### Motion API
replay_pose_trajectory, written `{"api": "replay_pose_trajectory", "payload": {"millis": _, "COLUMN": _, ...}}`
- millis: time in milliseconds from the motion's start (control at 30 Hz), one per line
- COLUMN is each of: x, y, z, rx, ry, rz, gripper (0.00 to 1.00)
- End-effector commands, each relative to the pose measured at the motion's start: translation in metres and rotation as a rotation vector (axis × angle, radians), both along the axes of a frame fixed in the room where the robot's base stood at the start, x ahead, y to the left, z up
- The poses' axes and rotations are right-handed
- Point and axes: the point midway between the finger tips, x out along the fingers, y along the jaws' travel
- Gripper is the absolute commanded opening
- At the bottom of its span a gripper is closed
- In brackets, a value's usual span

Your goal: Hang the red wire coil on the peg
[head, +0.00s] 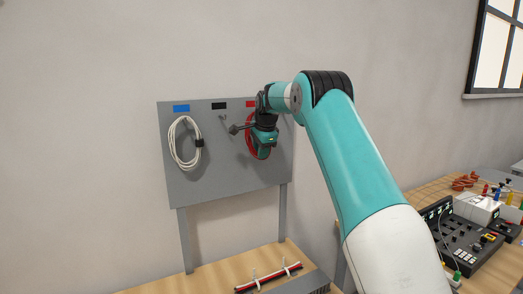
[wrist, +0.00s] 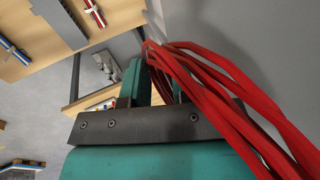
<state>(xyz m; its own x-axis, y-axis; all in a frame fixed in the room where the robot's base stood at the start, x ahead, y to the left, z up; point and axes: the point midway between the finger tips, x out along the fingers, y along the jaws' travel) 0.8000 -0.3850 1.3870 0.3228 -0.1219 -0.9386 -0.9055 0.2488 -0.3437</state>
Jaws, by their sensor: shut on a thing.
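The red wire coil (head: 248,144) is at the right part of the grey pegboard, below the red label (head: 250,104). My gripper (wrist: 152,62) is shut on the coil, whose red strands (wrist: 222,98) fan out to the right in the wrist view, close to the grey board. In the head view my gripper (head: 264,140) covers part of the coil and the area below the red label. The peg there is hidden, so I cannot tell whether the coil is around it. A bare peg (head: 224,117) shows below the black label (head: 218,106).
A white coil (head: 185,144) hangs on the board (head: 222,180) below the blue label (head: 181,108). A wooden bench (head: 210,282) with a rack of red and black leads (head: 268,278) stands beneath. Electronic equipment (head: 470,238) and an orange-red coil (head: 465,181) lie on the right bench.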

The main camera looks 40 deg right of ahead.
Motion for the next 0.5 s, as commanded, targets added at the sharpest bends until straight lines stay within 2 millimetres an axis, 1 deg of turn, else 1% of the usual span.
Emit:
{"api": "replay_pose_trajectory", "payload": {"millis": 333, "x": 0.0001, "y": -0.0001, "z": 0.0009, "rx": -0.001, "ry": -0.002, "rz": 0.0, "gripper": 0.0}}
{"api": "replay_pose_trajectory", "payload": {"millis": 367, "x": 0.0001, "y": -0.0001, "z": 0.0009, "rx": -0.001, "ry": -0.002, "rz": 0.0, "gripper": 0.29}}
{"api": "replay_pose_trajectory", "payload": {"millis": 400, "x": 0.0001, "y": -0.0001, "z": 0.0009, "rx": -0.001, "ry": -0.002, "rz": 0.0, "gripper": 0.38}}
{"api": "replay_pose_trajectory", "payload": {"millis": 467, "x": 0.0, "y": -0.0001, "z": 0.0009, "rx": 0.0, "ry": -0.001, "rz": 0.0, "gripper": 0.52}}
{"api": "replay_pose_trajectory", "payload": {"millis": 500, "x": 0.0, "y": -0.0001, "z": 0.0009, "rx": 0.0, "ry": -0.001, "rz": 0.0, "gripper": 0.54}}
